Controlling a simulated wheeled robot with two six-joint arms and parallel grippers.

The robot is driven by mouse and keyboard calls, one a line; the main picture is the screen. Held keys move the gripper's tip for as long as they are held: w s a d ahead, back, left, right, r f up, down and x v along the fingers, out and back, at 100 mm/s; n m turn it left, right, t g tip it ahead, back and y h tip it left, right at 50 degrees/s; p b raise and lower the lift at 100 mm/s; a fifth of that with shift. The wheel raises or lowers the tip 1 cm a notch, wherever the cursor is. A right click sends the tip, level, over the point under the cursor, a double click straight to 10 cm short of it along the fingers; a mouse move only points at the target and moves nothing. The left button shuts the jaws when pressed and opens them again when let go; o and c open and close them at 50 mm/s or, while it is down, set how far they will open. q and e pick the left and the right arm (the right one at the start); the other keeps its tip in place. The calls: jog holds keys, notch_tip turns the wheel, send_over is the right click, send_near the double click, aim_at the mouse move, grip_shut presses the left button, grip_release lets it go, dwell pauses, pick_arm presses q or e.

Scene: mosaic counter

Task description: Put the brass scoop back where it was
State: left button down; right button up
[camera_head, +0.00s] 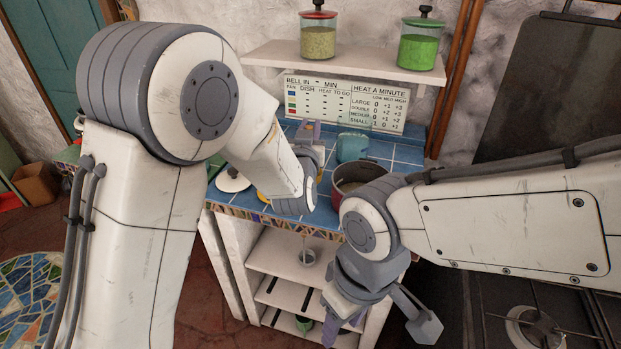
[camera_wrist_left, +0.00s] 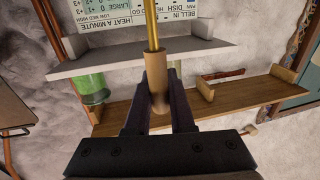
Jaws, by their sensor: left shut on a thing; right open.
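The brass scoop shows in the left wrist view as a wooden handle (camera_wrist_left: 158,88) with a brass shaft (camera_wrist_left: 152,25) running up out of the picture. Its bowl is out of that view. My left gripper (camera_wrist_left: 157,112) is shut on the wooden handle. In the head view my left gripper (camera_head: 312,140) is over the back of the blue tiled counter (camera_head: 405,155), in front of the card, and my arm hides much of it. I cannot make out the scoop there. My right gripper (camera_head: 380,322) is open, low in front of the counter.
A dark red pot (camera_head: 340,188) and a teal vessel (camera_head: 352,147) stand on the counter. A white round thing (camera_head: 232,182) is at its left. A card (camera_head: 345,103) leans at the back, below a shelf (camera_head: 340,66) with two jars. A stove (camera_head: 535,325) is at right.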

pick_arm(q)
jog(key=f, duration=0.7)
jog(key=shift+w+a+f+p, duration=0.1)
jog(key=shift+a+f+p, duration=0.1)
jog(key=shift+a+p, duration=0.15)
jog(key=shift+f, duration=0.15)
jog(key=c, duration=0.8)
grip_release()
